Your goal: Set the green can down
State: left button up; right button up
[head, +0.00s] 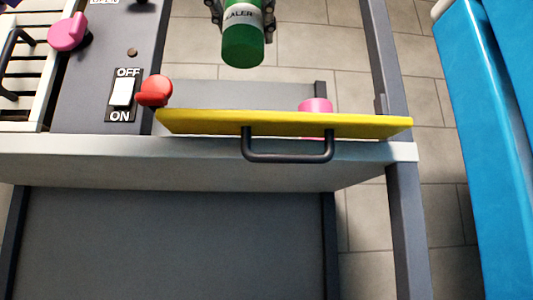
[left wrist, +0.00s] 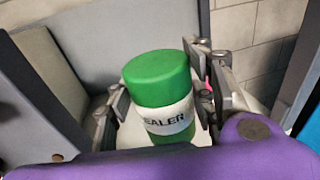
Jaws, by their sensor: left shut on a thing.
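The green can (head: 243,45), with a white label band, shows at the top of the head view. My left gripper (head: 241,8) is shut on it, with a finger on each side; most of the gripper is cut off by the top edge. In the left wrist view the green can (left wrist: 158,80) stands slightly tilted between the fingers of my left gripper (left wrist: 155,105). Its label reads in part "EALER". Whether its base touches anything is hidden. My right gripper is not in view.
A yellow panel (head: 285,124) with a black handle (head: 288,157) stands below the can in the head view. A pink object (head: 315,105) is partly hidden behind it. A switch (head: 122,93), red knob (head: 154,90) and pink knob (head: 68,32) are at left. A blue object (head: 485,130) stands right.

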aim_at(241, 60)
pick_arm(q)
jog(key=w+f, duration=1.2)
jog(key=w, duration=0.1)
jog(key=shift+a+f, duration=0.1)
jog(key=shift+f, duration=0.15)
jog(key=shift+s, duration=0.1)
jog(key=shift+s+f, duration=0.1)
jog(key=o, duration=1.6)
jog(key=shift+f, duration=0.15)
jog(key=shift+c, duration=0.2)
